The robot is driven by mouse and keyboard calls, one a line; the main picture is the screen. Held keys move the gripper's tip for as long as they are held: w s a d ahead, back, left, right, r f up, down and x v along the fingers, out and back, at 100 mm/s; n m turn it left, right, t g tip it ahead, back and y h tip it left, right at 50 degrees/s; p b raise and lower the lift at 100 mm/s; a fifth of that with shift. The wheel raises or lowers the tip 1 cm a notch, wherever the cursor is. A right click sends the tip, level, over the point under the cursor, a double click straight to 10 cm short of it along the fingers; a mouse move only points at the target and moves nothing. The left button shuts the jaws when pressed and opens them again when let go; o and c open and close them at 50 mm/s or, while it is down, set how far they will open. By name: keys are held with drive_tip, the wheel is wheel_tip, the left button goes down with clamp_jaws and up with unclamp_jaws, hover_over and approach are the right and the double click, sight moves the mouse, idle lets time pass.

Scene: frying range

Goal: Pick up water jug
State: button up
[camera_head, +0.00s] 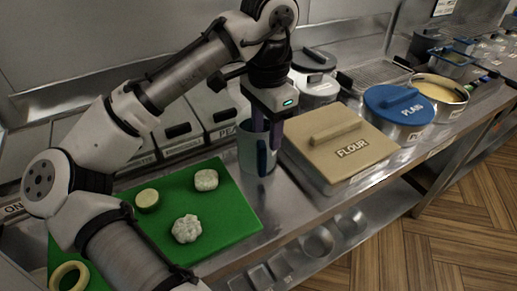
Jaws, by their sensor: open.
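The water jug (247,154) looks like a grey-blue upright vessel with a darker blue handle on its right side. It stands on the steel counter between the green board and the flour container. My gripper (265,135) points down over the jug, with its fingers at the jug's right side by the handle. The fingers are open. They partly cover the jug's rim and handle, and I cannot tell whether they touch it.
A green cutting board (238,212) with several pale food pieces lies left of the jug. A tan-lidded flour container (365,166) stands close on the right. A blue-lidded pot (398,103) and a pan (440,88) stand farther right. Lidded bins (178,133) line the back.

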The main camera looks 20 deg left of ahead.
sight(267, 152)
drive_tip(key=shift+d+f+p, duration=0.15)
drive_tip(key=shift+f+p, duration=0.3)
drive_tip(key=shift+f, duration=2.75)
clamp_jaws()
